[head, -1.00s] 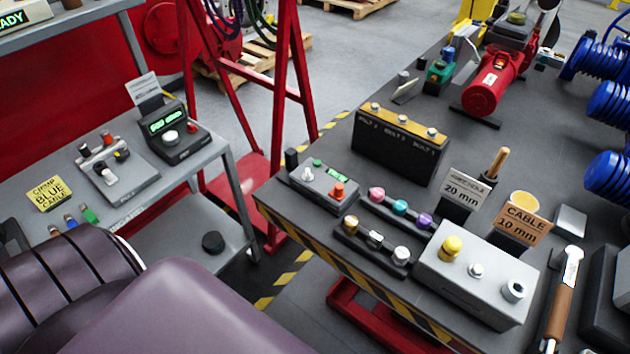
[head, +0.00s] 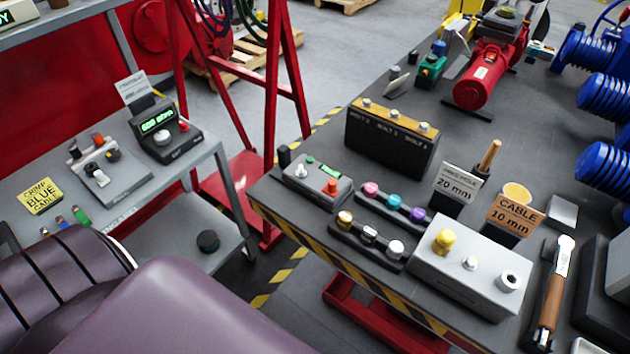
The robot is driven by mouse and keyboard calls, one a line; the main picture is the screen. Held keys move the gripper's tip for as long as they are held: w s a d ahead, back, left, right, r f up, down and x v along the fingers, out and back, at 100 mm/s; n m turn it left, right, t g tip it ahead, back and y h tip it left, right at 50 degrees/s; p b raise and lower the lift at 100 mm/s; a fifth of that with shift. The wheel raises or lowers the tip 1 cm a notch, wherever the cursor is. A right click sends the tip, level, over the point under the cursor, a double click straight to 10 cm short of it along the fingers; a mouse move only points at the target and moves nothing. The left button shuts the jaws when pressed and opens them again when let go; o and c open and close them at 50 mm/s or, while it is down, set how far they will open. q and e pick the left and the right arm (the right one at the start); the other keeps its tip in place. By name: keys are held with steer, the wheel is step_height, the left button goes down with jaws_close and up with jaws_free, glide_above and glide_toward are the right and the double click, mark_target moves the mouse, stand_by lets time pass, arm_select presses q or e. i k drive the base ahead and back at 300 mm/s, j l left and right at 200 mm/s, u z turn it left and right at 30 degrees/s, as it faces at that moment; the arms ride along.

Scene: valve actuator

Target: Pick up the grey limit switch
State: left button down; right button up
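No part that I can name for certain as the grey limit switch shows. A light grey box (head: 468,276) with a yellow knob, a small silver knob and a dark-holed silver socket sits at the front edge of the dark workbench. A smaller grey box (head: 317,181) with a green display, a red knob and a silver knob sits at the bench's left corner. A plain grey block (head: 561,212) lies near the right side. Neither gripper shows; a purple arm part of mine fills the lower left.
The workbench (head: 385,206) also holds a black case (head: 391,144), two knob racks, a 20 mm sign (head: 457,183), a 10 mm cable sign (head: 514,214), a hammer (head: 554,295) and a red cylinder (head: 482,77). A grey side table (head: 130,200) stands left, a red frame (head: 283,120) between.

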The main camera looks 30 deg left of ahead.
mark_target(311, 186)
steer(key=j+z, duration=0.15)
steer(key=j, duration=1.7)
